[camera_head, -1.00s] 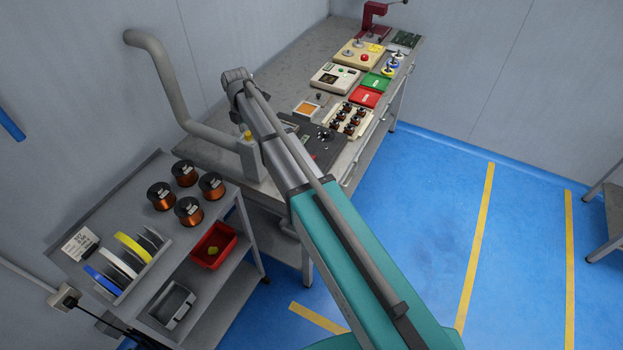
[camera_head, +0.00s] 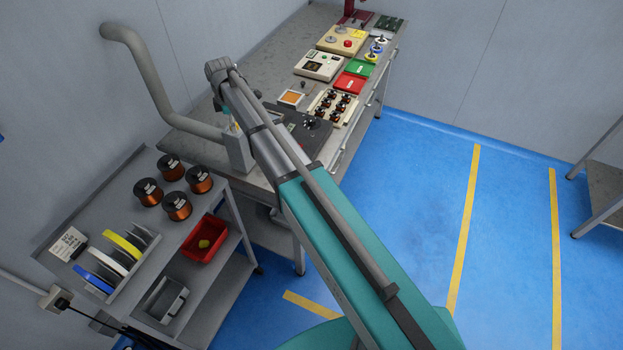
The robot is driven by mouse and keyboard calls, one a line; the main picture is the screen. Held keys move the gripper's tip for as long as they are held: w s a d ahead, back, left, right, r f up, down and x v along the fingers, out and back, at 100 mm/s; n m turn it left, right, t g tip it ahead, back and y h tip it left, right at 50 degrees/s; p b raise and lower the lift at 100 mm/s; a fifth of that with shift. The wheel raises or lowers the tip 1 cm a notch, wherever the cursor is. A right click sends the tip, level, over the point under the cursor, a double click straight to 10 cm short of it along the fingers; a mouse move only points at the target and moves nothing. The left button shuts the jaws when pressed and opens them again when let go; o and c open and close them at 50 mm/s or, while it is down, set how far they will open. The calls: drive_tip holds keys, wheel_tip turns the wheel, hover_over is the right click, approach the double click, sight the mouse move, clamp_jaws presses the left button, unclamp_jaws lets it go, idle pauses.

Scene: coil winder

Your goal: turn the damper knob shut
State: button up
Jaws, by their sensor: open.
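The grey fume duct (camera_head: 150,85) comes down the back wall and bends to a grey box (camera_head: 239,152) at the left front of the workbench. A small yellow part (camera_head: 236,127), probably the damper knob, shows on top of this box. It is partly covered by my arm, so its turn position cannot be read. My grey and teal arm reaches across the middle of the picture to a bend above the bench. My gripper is not visible; the arm seems to hide it near the duct box.
The workbench (camera_head: 262,70) holds a coil tray (camera_head: 345,119), red (camera_head: 350,83) and green bins, and control boxes. A cart (camera_head: 208,193) with copper wire spools, tape rolls and a red bin (camera_head: 207,240) stands at the lower left.

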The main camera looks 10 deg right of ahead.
drive_tip(key=m, duration=1)
wheel_tip(320, 180, up, 14)
drive_tip(key=p, duration=1.4)
drive_tip(key=s+d+f+m+b, duration=0.7)
drive_tip(key=s+d+f+b, duration=1.3)
drive_tip(key=s+f+b, duration=0.2)
drive_tip(key=shift+d+t, duration=0.3)
idle(0.7)
drive_tip(key=shift+m, duration=0.7)
drive_tip(key=shift+s+d, duration=0.4)
drive_tip(key=shift+s, duration=0.3)
drive_tip(key=shift+s+d, duration=0.4)
drive_tip(key=shift+s, duration=0.3)
drive_tip(key=shift+s+d, duration=0.4)
drive_tip(key=shift+s, duration=0.3)
